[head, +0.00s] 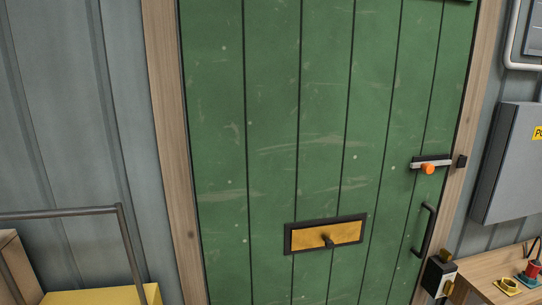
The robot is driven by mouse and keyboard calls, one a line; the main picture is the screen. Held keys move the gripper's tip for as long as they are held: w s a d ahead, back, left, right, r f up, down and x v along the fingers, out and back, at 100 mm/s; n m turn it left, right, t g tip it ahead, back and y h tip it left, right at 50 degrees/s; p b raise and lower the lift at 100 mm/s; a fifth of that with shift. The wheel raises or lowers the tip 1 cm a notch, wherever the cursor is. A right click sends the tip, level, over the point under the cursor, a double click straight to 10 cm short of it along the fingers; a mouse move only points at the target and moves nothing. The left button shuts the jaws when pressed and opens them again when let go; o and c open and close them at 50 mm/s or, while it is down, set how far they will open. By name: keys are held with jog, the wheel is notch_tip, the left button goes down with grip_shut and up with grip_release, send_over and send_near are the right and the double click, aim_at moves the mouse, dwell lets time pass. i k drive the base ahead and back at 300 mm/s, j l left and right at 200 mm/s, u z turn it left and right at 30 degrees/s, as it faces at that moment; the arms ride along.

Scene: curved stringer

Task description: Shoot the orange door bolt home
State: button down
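The door bolt (428,169) is on the right side of the green plank door (270,100). It has a bright orange knob, a pale metal bar and a dark backing plate. A small black keeper (461,161) sits on the wooden door frame just right of the bolt. A narrow gap shows between the bolt's plate and the keeper, and the bar does not visibly cross it. The knob is near the middle of the plate, just below the bar. My gripper is not in view.
A black pull handle (424,230) and an orange-yellow letter plate (325,235) are on the door. A grey cabinet (508,163) and a wooden bench (490,285) with small items stand at right. A yellow-decked trolley with a grey rail (60,213) stands at lower left.

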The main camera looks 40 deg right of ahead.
aim_at(428, 168)
jog(key=z, duration=2.35)
